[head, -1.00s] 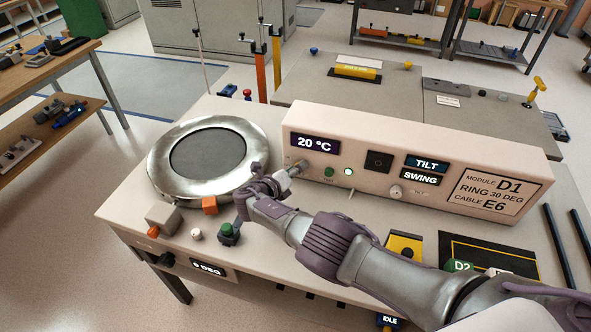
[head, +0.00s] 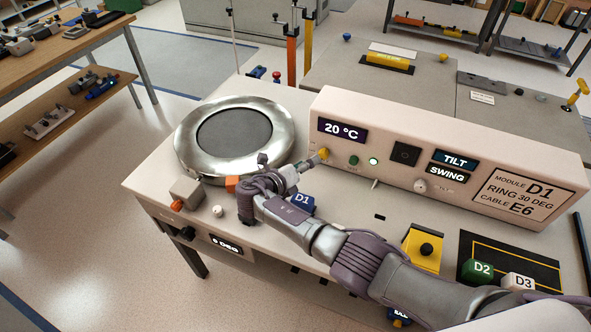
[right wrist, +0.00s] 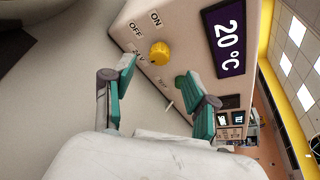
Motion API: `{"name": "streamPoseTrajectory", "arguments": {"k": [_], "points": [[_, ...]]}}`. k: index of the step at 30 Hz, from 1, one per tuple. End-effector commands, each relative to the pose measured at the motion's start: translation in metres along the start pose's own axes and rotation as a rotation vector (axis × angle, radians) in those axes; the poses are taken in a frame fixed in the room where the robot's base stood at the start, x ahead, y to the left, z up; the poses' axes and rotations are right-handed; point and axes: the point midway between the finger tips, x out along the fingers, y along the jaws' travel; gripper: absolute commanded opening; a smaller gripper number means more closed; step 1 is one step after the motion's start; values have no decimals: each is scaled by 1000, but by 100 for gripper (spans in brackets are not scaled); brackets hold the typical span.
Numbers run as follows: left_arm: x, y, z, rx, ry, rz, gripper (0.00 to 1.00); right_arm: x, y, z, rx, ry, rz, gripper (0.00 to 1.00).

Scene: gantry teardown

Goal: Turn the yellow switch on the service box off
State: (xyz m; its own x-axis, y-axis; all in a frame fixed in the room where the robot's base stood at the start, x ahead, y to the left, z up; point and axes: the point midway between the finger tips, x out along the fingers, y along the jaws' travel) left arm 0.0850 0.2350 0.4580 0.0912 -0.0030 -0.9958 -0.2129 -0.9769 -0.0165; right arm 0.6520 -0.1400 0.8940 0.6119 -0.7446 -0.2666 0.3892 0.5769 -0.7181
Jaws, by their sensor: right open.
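The service box (head: 450,150) is a long cream housing with a 20 °C display at the back of the bench. Its yellow switch (head: 323,153) is a round knob left of a green button. In the right wrist view the yellow switch (right wrist: 159,52) sits by ON, OFF and 24 V labels; I cannot tell which way it points. My right gripper (head: 308,164) is close in front of it. In the right wrist view the open right gripper (right wrist: 155,73) has teal-padded fingers spread below the knob, with nothing between them. My left gripper is not in view.
A round metal ring (head: 234,138) lies left of the gripper. An orange block (head: 232,184) and a blue D1 block (head: 301,203) are close to my wrist. A yellow block (head: 423,250) and green D2 block (head: 478,270) are at right. A small lever (head: 374,183) stands before the box.

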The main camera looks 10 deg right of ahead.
Motion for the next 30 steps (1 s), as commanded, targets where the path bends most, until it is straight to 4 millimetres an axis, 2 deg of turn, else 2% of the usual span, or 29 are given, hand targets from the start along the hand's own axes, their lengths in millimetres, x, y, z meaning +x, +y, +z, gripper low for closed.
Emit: {"name": "streamPoseTrajectory", "arguments": {"k": [3,9,26,30], "points": [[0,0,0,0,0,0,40,-24,0,0,1,-1,3,57],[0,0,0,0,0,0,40,-45,0,0,0,0,0,57],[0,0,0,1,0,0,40,-48,0,0,0,0,0,57],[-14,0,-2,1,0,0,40,-52,-10,10,1,-1,0,57]]}}
